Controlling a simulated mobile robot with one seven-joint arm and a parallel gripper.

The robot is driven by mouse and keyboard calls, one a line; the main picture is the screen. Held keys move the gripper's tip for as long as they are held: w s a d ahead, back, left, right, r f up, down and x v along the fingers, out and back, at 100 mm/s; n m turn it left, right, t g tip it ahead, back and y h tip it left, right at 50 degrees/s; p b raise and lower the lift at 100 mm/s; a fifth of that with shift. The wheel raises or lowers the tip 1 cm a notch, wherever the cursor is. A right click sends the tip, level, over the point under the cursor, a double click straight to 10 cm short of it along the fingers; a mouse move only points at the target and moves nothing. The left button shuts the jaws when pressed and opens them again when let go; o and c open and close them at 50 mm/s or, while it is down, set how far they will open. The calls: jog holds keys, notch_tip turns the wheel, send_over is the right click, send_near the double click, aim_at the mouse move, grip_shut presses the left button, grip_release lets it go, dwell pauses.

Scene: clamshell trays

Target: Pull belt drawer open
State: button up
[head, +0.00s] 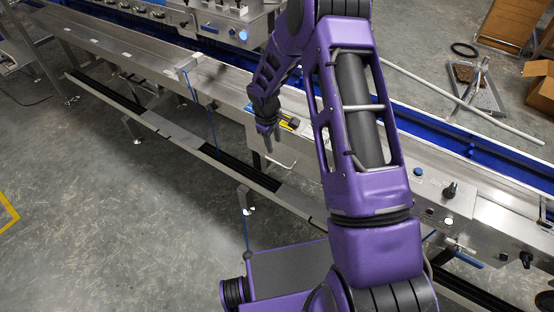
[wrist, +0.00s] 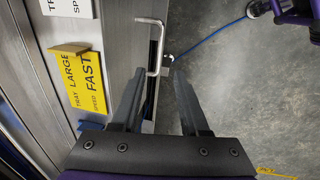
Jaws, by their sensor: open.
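The belt drawer shows a pale wire handle (wrist: 161,48) on its metal front (wrist: 120,40) in the wrist view. The handle (head: 283,164) also shows in the head view, on the near side of the conveyor, just below my gripper (head: 268,142). In the wrist view my gripper (wrist: 160,72) is open and empty. Its two dark fingers point toward the handle, and the handle's lower end appears between the fingertips. I cannot tell whether the bar is at the fingertips' depth. A dark gap runs beside the handle; how far the drawer is open is unclear.
A yellow label plate (wrist: 80,80) reading "tray large" and "fast" sits left of the handle. A blue cord (wrist: 210,38) crosses over the floor. The long conveyor frame (head: 200,75) has a lower rail (head: 170,130). Grey floor (head: 110,190) in front is mostly free.

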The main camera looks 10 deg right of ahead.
aim_at(278, 162)
jog(key=f, duration=0.3)
jog(key=w+d+f, duration=0.1)
jog(key=f, duration=0.3)
jog(key=f+b, duration=0.1)
jog(key=f, duration=0.3)
jog(key=shift+w+d, duration=0.25)
grip_shut()
dwell(0.8)
